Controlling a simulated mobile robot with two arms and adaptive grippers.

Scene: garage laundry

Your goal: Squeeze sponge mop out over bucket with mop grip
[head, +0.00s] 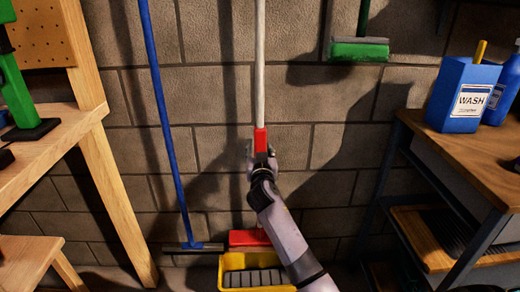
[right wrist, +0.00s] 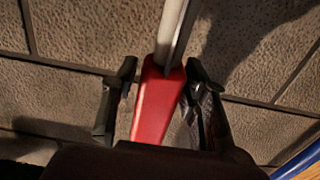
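The sponge mop has a pale pole (head: 260,65), a red grip (head: 261,140) and a red head (head: 249,238) low down, standing upright against the wall. The yellow bucket (head: 234,262) is on the floor at the mop's foot, with grey blocks or slats in it; whether the head touches it I cannot tell. My right gripper (head: 261,150) is at the red grip. In the right wrist view the fingers (right wrist: 158,85) stand open on both sides of the red grip (right wrist: 156,105), with a gap on the left. My left gripper is out of view.
A blue-handled squeegee or broom (head: 163,110) leans left of the mop. A green brush (head: 359,50) hangs at upper right. A wooden bench (head: 60,135) stands left. A right-hand table (head: 470,155) carries a blue WASH box (head: 461,95). Brick wall lies behind.

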